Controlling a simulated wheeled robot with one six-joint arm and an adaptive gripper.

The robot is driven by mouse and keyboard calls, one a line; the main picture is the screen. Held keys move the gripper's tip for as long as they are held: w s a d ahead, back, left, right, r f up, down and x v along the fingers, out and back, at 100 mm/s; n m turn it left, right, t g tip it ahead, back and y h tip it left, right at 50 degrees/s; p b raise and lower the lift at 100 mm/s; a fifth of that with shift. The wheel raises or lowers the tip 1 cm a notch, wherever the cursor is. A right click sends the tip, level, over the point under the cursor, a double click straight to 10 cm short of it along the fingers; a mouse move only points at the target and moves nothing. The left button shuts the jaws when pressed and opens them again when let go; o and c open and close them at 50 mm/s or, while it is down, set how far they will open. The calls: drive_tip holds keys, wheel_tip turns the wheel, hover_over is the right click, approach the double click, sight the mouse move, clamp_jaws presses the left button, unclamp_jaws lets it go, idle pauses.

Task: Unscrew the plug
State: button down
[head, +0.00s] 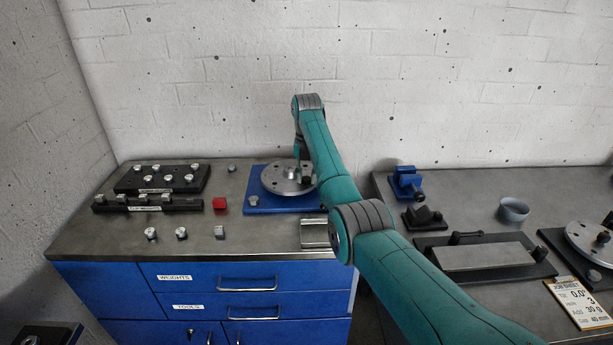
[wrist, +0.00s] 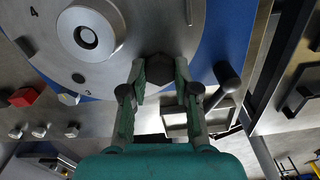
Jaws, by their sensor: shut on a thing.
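The round grey rotor disc (head: 272,177) lies on a blue base plate (head: 285,205) on the left bench. In the wrist view the disc (wrist: 120,65) fills the upper left, with a bright hub (wrist: 87,28), a hole (wrist: 78,77) and the number 4. A dark hexagonal plug (wrist: 160,67) shows near the disc's edge. My gripper (wrist: 163,80) has its two fingers on either side of the plug and is shut on it. In the head view my gripper (head: 306,174) is at the disc's right side. Whether the plug is still seated in the disc cannot be told.
A black weight rack (head: 163,179) and a red block (head: 220,204) stand left of the rotor, with several small weights around. A dark knobbed lever (wrist: 225,78) is close to my right finger. The right bench holds a blue fixture (head: 407,184) and a grey cup (head: 513,211).

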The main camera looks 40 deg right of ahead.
drive_tip(key=shift+n, duration=1)
drive_tip(key=c, duration=0.8)
unclamp_jaws()
drive_tip(key=shift+m, duration=0.3)
drive_tip(key=m, duration=1.7)
drive_tip(key=shift+m, duration=0.4)
